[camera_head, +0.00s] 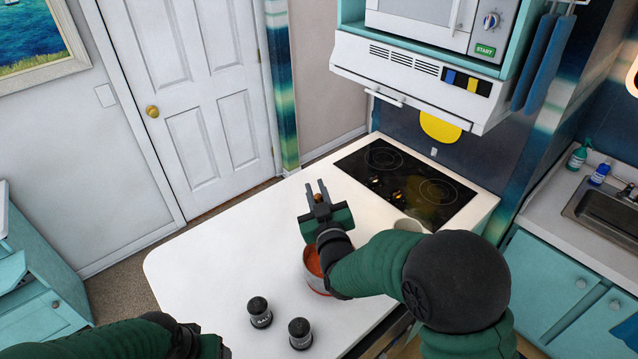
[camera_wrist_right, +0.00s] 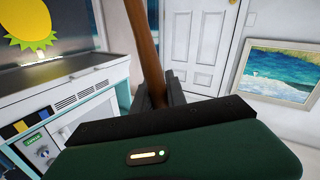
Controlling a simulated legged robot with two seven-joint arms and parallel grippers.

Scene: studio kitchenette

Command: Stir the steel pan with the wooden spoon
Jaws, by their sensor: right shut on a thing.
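The steel pan (camera_head: 317,289) stands on the white counter, with red food inside. My right forearm and wrist hide much of it in the head view. My right gripper (camera_head: 318,188) is above the counter just beyond the pan in the picture, its fingers pointing away. In the right wrist view my right gripper (camera_wrist_right: 158,90) is shut on the brown handle of the wooden spoon (camera_wrist_right: 143,42), which runs up out of the frame. The spoon's bowl is hidden. My left gripper (camera_head: 213,347) shows only in part at the bottom edge; its fingers cannot be made out.
Two black-topped shakers (camera_head: 260,312) (camera_head: 300,333) stand on the counter near the pan. A black cooktop (camera_head: 405,183) lies behind, under a white hood (camera_head: 410,85). A pale round container (camera_head: 408,225) is partly behind my right arm. The counter's left part is clear.

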